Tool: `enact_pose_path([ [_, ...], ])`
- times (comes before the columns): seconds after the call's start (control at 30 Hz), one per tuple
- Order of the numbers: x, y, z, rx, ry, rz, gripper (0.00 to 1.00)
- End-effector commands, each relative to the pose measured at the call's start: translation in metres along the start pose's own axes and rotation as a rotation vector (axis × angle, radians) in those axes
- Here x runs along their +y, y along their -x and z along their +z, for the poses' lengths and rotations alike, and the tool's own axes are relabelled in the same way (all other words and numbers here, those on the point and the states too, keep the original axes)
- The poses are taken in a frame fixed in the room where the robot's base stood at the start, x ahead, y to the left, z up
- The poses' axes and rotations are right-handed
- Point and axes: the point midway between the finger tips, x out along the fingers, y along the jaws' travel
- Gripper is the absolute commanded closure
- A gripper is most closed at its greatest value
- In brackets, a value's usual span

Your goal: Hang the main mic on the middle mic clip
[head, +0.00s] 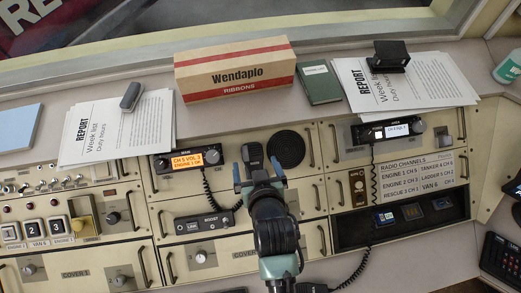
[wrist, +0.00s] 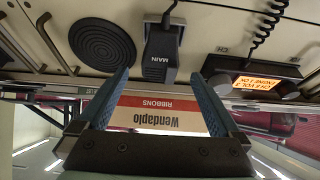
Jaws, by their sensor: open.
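The main mic (head: 252,155) is a dark hand mic upright against the console panel, between the orange-lit radio and the round speaker grille. It shows in the wrist view (wrist: 160,55) with the label MAIN, its cord leaving the narrow end. My gripper (head: 257,172) is open in front of the panel, just below the mic in the head view. In the wrist view its blue fingers (wrist: 162,78) stand on either side of the mic's wide end, with gaps.
The radio (head: 187,161) has a coiled cord beside the mic; the speaker grille (head: 286,149) is on its right. A Wendaplo box (head: 235,70) stands on the ledge above. A dark bracket (head: 358,186) sits empty on the right panel. Another cord (head: 352,277) crosses the lower right.

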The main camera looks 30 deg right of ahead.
Motion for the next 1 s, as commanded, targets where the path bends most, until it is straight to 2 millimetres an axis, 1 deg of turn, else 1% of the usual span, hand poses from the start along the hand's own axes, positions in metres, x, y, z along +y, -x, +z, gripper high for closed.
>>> enact_pose_path([
  [0.03,0.000,0.010,0.001,0.001,0.000,0.000,0.00],
  [0.1,0.000,0.023,0.002,0.000,0.000,0.000,0.00],
  [0.3,-0.001,0.057,0.001,0.000,0.001,-0.001,0.00],
  [0.5,0.000,0.079,0.000,0.001,0.001,-0.001,0.00],
  [0.7,0.000,0.087,0.000,0.001,0.001,-0.001,0.00],
  [1.0,0.000,0.086,-0.001,0.001,0.001,-0.001,0.00],
])
